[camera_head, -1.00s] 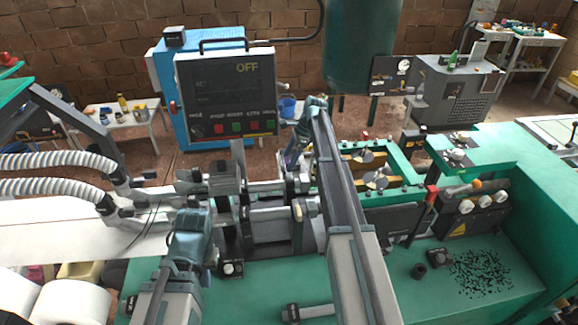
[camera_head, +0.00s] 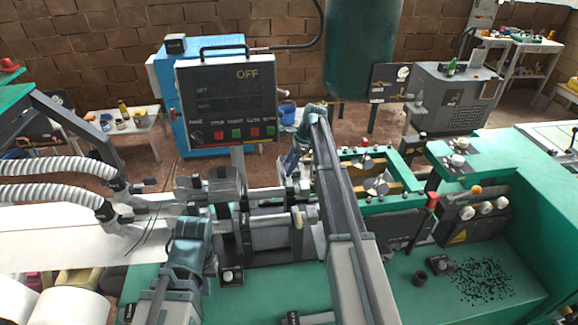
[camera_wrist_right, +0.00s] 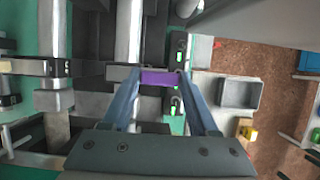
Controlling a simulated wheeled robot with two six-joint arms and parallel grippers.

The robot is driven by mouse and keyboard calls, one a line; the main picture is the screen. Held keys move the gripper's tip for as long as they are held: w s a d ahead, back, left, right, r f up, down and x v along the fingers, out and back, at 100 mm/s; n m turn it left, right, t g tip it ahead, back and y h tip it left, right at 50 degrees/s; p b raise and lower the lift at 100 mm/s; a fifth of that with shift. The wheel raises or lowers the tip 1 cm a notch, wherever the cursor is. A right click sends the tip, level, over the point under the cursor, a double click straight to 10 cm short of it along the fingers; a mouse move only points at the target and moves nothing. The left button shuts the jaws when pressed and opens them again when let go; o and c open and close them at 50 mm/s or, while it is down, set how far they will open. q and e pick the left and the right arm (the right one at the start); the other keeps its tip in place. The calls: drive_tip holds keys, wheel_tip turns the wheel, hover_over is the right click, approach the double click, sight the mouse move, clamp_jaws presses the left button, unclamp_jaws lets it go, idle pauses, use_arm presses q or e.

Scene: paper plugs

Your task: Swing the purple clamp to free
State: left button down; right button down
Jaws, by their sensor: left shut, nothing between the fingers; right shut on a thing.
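The purple clamp (camera_wrist_right: 158,78) shows in the right wrist view as a short purple bar between the fingertips of my right gripper (camera_wrist_right: 160,82). The gripper is shut on it. In the head view my right gripper (camera_head: 289,165) reaches down behind the roller frame, and the clamp is mostly hidden by my arm. I cannot tell the clamp's angle clearly. My left gripper (camera_head: 195,222) is low at the left front of the machine, beside the metal blocks. It is shut and empty.
A control panel (camera_head: 226,103) reading OFF stands above the machine's left part. Ribbed white hoses (camera_head: 55,166) come in from the left. The green deck (camera_head: 380,290) is partly clear at the front, with black scraps (camera_head: 482,278) at the right. A green tank (camera_head: 363,50) stands behind.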

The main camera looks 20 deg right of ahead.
drive_tip(key=shift+s, duration=0.1)
drive_tip(key=shift+s+m+t+h, duration=0.15)
drive_tip(key=shift+m+t+h, duration=0.25)
drive_tip(key=shift+m, duration=0.8)
drive_tip(key=shift+m+t, duration=0.4)
drive_tip(key=shift+m, duration=0.7)
drive_tip(key=shift+c, duration=0.8)
unclamp_jaws()
